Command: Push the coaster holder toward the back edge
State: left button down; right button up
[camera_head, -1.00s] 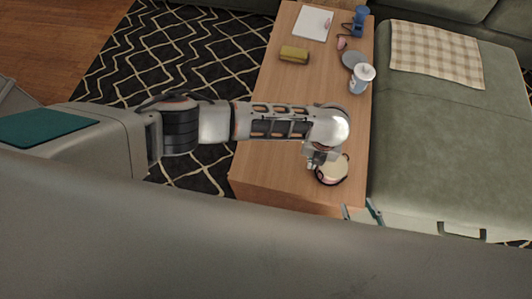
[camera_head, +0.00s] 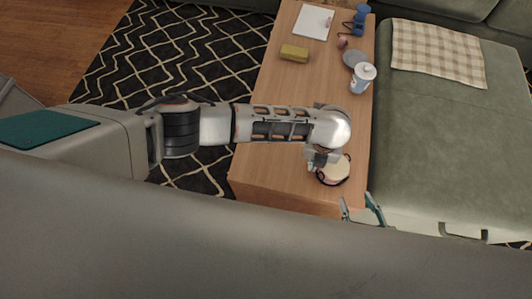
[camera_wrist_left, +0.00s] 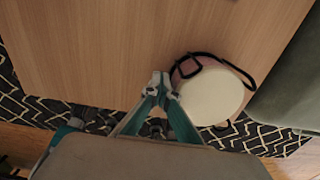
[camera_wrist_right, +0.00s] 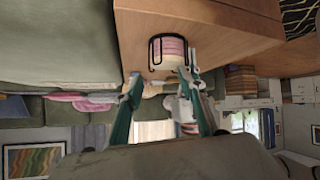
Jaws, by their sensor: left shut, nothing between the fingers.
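The coaster holder (camera_head: 336,169) is a round stack with a cream top, pink sides and a black wire frame. It stands upright near the front end of the wooden table. It also shows in the left wrist view (camera_wrist_left: 213,97) and the right wrist view (camera_wrist_right: 172,50). My left gripper (camera_head: 317,160) is shut and empty, close beside the holder's left side; in the left wrist view its fingertips (camera_wrist_left: 160,80) are by the frame, and I cannot tell if they touch. My right gripper (camera_head: 358,203) is open and empty, near the table's front right corner, apart from the holder.
The wooden table (camera_head: 275,100) carries a yellow-brown box (camera_head: 294,54), a white lidded cup (camera_head: 361,79), a grey disc (camera_head: 354,60), a notepad (camera_head: 313,21) and a blue object (camera_head: 359,20). A green sofa (camera_head: 440,130) borders its right side. The table's middle is clear.

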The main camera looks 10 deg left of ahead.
pick_arm(q)
jog(key=shift+w+a+r+p, duration=0.2)
jog(key=shift+r+p, duration=0.1)
jog(key=shift+r, duration=0.3)
notch_tip(320, 180, up, 2)
jog(key=shift+a+r+p, duration=0.1)
jog(key=shift+a+p, duration=0.05)
jog(key=shift+p, duration=0.5)
notch_tip(320, 180, up, 6)
jog(key=a+p, duration=0.1)
jog(key=p, duration=0.3)
jog(key=shift+a, duration=0.2)
pick_arm(e)
jog(key=shift+s+d+r, duration=0.15)
jog(key=shift+d+r, duration=0.2)
jog(key=shift+r, duration=0.25)
jog(key=shift+s+d+r, duration=0.1)
jog(key=shift+d+r, duration=0.2)
jog(key=shift+r, duration=0.25)
pick_arm(q)
jog(key=shift+s, duration=0.15)
